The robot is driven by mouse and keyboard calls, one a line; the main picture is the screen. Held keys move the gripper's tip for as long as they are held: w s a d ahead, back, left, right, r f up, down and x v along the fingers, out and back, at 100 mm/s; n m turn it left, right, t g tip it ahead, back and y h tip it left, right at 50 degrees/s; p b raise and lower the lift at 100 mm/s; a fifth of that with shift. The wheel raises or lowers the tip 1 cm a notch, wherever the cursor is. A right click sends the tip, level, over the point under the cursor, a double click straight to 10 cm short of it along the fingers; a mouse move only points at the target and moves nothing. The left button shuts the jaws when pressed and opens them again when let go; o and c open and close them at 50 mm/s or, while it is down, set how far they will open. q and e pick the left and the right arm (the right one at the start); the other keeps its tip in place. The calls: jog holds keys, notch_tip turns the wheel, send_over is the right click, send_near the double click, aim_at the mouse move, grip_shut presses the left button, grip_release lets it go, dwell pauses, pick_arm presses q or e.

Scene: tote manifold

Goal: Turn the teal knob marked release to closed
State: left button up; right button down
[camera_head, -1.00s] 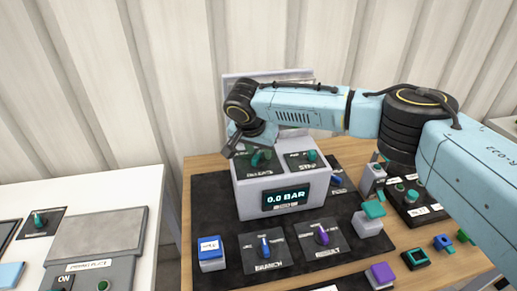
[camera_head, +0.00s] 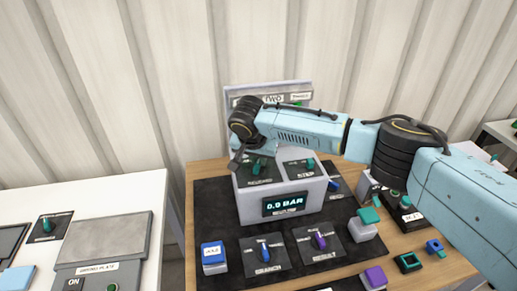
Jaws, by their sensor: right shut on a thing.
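The teal release knob (camera_head: 258,168) sits on the dark plate at the top left of the grey box (camera_head: 245,208). The plate's label is blurred. My right arm reaches in from the right over the box. My right gripper (camera_head: 248,161) points down at this knob and is shut on it. The fingers partly hide the knob, so its exact pointing direction is hard to read. My left gripper is not in view.
A second teal knob (camera_head: 310,163) stands at the box's top right. The box display (camera_head: 284,204) reads 0.0 BAR. In front are a blue branch knob (camera_head: 264,247), a purple result knob (camera_head: 320,240) and a blue block (camera_head: 214,255). A white table (camera_head: 140,200) stands at left.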

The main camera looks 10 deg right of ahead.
jog(key=shift+r+n+y+p, duration=0.25)
jog(key=shift+n+p, duration=0.75)
jog(key=shift+p, duration=1.35)
jog(key=n+p, duration=0.1)
jog(key=n+y+p, duration=0.1)
jog(key=shift+a+f+n+t+p, duration=0.1)
jog(key=shift+a+n+t+p, duration=0.05)
jog(key=shift+n+t+p, duration=0.2)
jog(key=n+y+p, duration=0.1)
jog(key=n, duration=0.2)
jog(key=shift+a+f+n+y, duration=0.1)
jog(key=shift+a+n+y, duration=0.05)
jog(key=shift+n+y, duration=0.15)
jog(key=shift+a+n+y, duration=0.2)
jog(key=shift+n+y, duration=0.65)
jog(key=shift+n, duration=1.3)
jog(key=c, duration=1.4)
grip_release()
jog(key=shift+c, duration=0.2)
jog(key=w+v, duration=0.1)
jog(key=v, duration=1.2)
jog(key=shift+r, duration=0.35)
